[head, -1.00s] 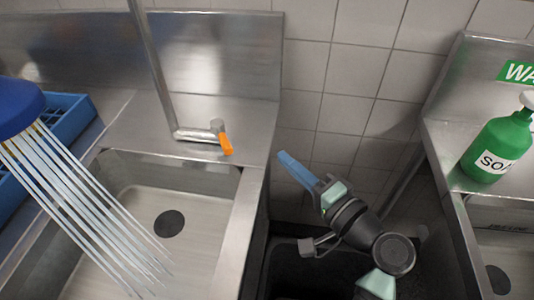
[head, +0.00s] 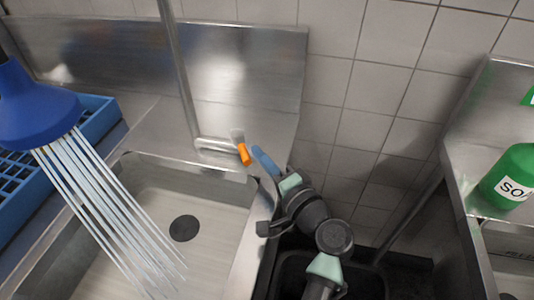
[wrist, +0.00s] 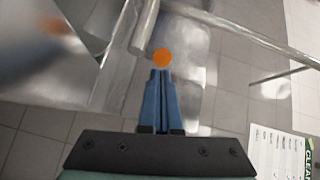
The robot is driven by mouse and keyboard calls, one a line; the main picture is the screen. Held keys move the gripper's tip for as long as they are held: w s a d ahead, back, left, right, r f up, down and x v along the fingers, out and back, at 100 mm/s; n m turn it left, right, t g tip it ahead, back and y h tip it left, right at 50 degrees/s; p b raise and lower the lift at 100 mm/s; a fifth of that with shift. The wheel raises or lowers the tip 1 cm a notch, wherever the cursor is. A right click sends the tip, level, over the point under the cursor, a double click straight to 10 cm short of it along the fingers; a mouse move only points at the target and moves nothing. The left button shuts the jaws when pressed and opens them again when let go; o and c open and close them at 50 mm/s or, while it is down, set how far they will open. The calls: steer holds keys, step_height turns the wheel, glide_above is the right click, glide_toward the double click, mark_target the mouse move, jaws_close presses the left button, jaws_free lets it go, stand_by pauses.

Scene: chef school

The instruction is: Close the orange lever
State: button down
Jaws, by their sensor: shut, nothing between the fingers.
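The orange lever (head: 243,154) sits at the end of the metal tap pipe, at the sink's back right corner. In the wrist view the lever shows as an orange round end (wrist: 162,58) just beyond my fingertips. My gripper (head: 257,151) has blue fingers and is shut with nothing between them. Its tips are close beside the lever, on its right in the head view. I cannot tell whether they touch it. Water streams from the blue shower head (head: 35,105) into the sink (head: 135,215).
A blue rack (head: 95,128) stands left of the sink. A green soap bottle (head: 512,178) stands on the steel counter at the right. A tiled wall and steel backsplash (head: 240,70) are close behind the tap. A dark bin (head: 362,283) is below my arm.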

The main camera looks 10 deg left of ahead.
steer(key=shift+s, duration=0.1)
steer(key=shift+s+a+m+t+h+p, duration=0.15)
steer(key=shift+a+m+t+h+p, duration=0.05)
steer(key=shift+m+t+h+p, duration=0.2)
steer(key=shift+s+a+m+t+h, duration=0.2)
steer(key=shift+m+t+h, duration=0.1)
steer(key=shift+t+h, duration=0.1)
steer(key=shift+s+a+m+t+h+p, duration=0.4)
steer(key=shift+a+m+t+h+p, duration=0.15)
steer(key=shift+h+p, duration=0.25)
steer(key=shift+s+a, duration=0.35)
steer(key=shift+a, duration=0.3)
steer(key=shift+s+a, duration=0.3)
steer(key=shift+a, duration=0.3)
steer(key=shift+s+a, duration=0.1)
steer(key=shift+a, duration=0.15)
steer(key=shift+d, duration=0.1)
